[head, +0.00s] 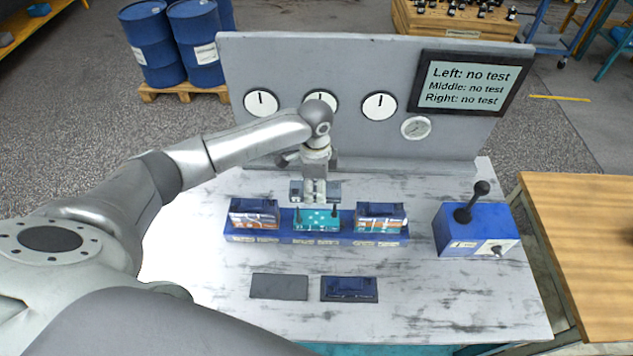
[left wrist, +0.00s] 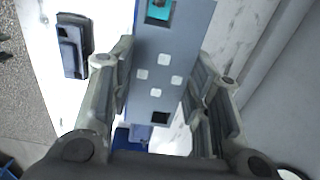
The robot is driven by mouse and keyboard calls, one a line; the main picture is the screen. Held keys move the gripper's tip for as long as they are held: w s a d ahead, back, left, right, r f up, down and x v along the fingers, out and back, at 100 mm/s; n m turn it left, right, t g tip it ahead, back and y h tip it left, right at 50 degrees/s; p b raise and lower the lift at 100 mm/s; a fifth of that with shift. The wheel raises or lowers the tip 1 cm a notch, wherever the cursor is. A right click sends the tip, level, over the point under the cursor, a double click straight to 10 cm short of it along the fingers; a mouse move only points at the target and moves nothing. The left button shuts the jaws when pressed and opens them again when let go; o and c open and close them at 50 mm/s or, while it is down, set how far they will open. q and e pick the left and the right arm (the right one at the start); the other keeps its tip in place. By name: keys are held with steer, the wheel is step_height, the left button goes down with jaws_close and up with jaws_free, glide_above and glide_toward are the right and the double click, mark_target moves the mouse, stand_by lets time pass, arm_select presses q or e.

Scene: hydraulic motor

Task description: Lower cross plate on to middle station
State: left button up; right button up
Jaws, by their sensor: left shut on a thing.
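My left gripper (head: 315,196) is shut on a grey-blue cross plate (head: 297,190) and holds it above the middle station (head: 317,222). The station has a teal face with white dots and dark posts at its sides. In the left wrist view my left gripper's fingers (left wrist: 160,95) flank the plate (left wrist: 160,55), which has several small light squares and an opening near each end. Teal shows through the upper opening; the lower one looks dark. The plate appears level and slightly above the station; any contact is hard to tell. My right gripper is not in view.
Left station (head: 254,211) and right station (head: 380,215) have dark blue tops on a blue base (head: 270,238). In front lie an empty dark pad (head: 278,287) and a pad with a dark blue plate (head: 350,286). A blue lever box (head: 460,238) stands right. A gauge panel (head: 300,60) stands behind.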

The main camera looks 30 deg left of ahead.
mark_target(317, 217)
arm_select(q)
steer(key=shift+w+d+f, duration=0.1)
steer(key=shift+w+f, duration=0.1)
steer(key=shift+f, duration=0.4)
steer(key=shift+s+f, duration=0.1)
steer(key=shift+f, duration=0.75)
step_height(317, 217, down, 3)
steer(key=shift+r+b, duration=0.2)
steer(key=shift+b, duration=1.05)
steer(key=shift+f+b, duration=0.8)
steer(key=shift+f, duration=1.5)
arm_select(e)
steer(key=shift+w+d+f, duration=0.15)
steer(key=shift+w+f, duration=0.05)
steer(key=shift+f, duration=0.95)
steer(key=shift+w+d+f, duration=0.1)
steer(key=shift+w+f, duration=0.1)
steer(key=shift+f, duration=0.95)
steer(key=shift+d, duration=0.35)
arm_select(q)
steer(key=shift+f+b, duration=0.45)
steer(key=shift+f, duration=0.15)
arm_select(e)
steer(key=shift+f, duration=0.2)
